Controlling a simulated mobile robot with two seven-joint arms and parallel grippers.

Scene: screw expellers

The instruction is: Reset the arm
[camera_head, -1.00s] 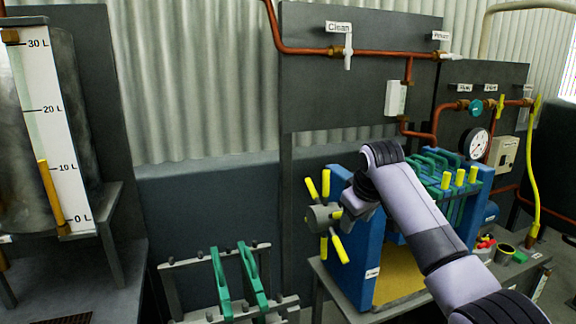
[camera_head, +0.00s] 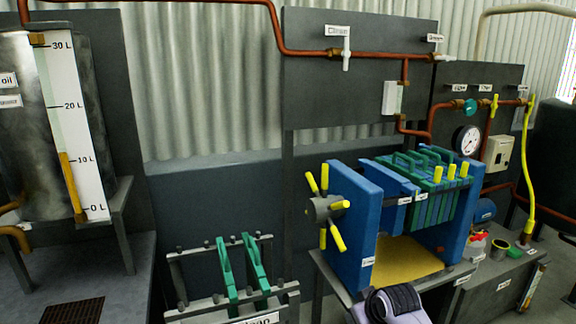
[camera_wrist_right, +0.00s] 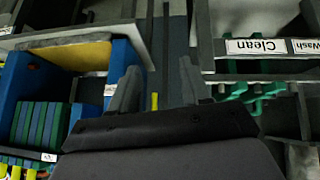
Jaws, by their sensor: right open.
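My right arm (camera_head: 392,304) shows only as a short piece at the bottom edge of the head view, below the blue press. Its gripper is outside that view. In the right wrist view my right gripper (camera_wrist_right: 158,88) is open, its two grey fingers apart with nothing between them. The blue press (camera_wrist_right: 122,62) is at the left of that view, and a rack with a "Clean" label (camera_wrist_right: 257,46) is at the right. My left gripper is in neither view.
The press (camera_head: 358,225) with green plates and yellow handles stands on a table at the right. A rack (camera_head: 180,275) holds two green plates at the bottom middle. An oil tank (camera_head: 85,100) stands at the left. Copper pipes (camera_head: 275,35) run along the back panels.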

